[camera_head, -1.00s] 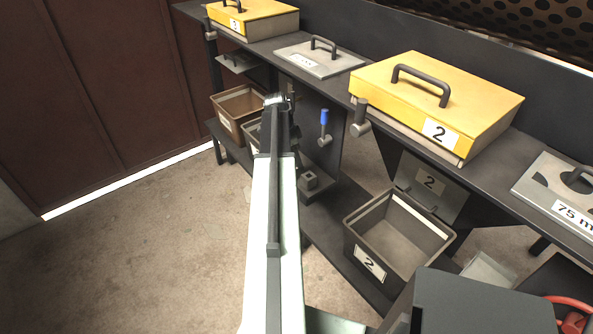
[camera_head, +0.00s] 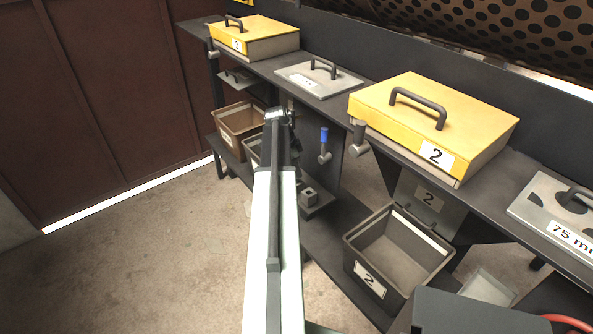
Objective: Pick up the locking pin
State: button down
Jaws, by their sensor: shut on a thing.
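My gripper (camera_head: 288,152) is at the far end of my outstretched arm, low in front of the dark bench, left of the blue-topped handle. The arm's end link covers most of the gripper, so its fingertips do not show clearly. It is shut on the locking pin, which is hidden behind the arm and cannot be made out. A small grey block (camera_head: 309,195) with a dark hole sits on a low ledge just below and right of the gripper.
A blue-topped handle (camera_head: 323,140) stands close right of the gripper. Yellow box 2 (camera_head: 415,110) and a flat grey lid (camera_head: 318,82) rest on the bench. Grey bin 2 (camera_head: 385,286) and a brown bin (camera_head: 238,125) stand below. Floor is clear at left.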

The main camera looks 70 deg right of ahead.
notch_tip(320, 180, up, 5)
jog(key=p, duration=0.3)
jog(key=shift+p, duration=0.35)
jog(key=shift+w+a+r+p, duration=0.1)
jog(key=shift+a+r+p, duration=0.05)
jog(key=shift+r+p, duration=0.15)
jog(key=w+a, duration=0.9)
jog(key=a, duration=0.6)
jog(key=shift+w+f+b, duration=0.3)
jog(key=shift+f+b, duration=0.05)
jog(key=shift+f, duration=0.05)
